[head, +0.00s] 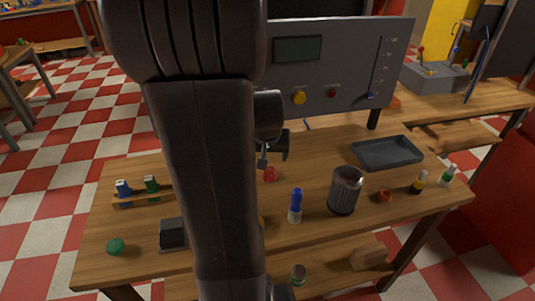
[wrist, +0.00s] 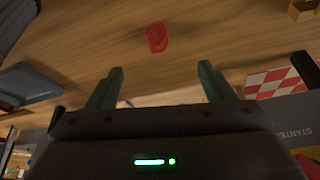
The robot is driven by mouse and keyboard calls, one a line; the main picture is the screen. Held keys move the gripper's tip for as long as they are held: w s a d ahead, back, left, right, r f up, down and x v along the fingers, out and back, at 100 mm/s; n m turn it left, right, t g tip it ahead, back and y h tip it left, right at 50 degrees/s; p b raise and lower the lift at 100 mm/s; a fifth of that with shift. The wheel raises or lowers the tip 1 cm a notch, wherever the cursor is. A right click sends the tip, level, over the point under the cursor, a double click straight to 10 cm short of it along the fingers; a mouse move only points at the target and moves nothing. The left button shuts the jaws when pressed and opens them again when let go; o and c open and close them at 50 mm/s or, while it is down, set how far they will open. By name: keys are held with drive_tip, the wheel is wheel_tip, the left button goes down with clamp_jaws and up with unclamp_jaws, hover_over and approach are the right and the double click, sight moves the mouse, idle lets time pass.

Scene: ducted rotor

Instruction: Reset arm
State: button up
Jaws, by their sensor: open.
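My gripper (head: 274,158) hangs over the wooden table, partly hidden behind my arm in the head view. In the wrist view my gripper (wrist: 162,82) shows two dark green fingers spread apart with nothing between them. A small red object (head: 270,174) lies on the table just below my gripper. It also shows in the wrist view (wrist: 156,38), beyond the fingertips and apart from them. My arm fills much of the left middle of the head view and hides part of the table.
The table (head: 320,250) holds a dark metal canister (head: 345,190), a blue-and-white bottle (head: 296,205), a grey tray (head: 388,152), an orange ring (head: 386,196), small bottles (head: 419,182), a green object (head: 116,246) and a dark block (head: 172,233). A grey control panel (head: 345,75) stands behind.

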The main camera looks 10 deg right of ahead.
sight(270, 172)
drive_tip(key=shift+d+p+x, duration=0.15)
drive_tip(key=shift+p+x, duration=0.1)
drive_tip(key=shift+x, duration=3.15)
drive_tip(key=shift+d+p+x, duration=0.15)
drive_tip(key=shift+p+x, duration=0.05)
drive_tip(key=shift+x, duration=3.15)
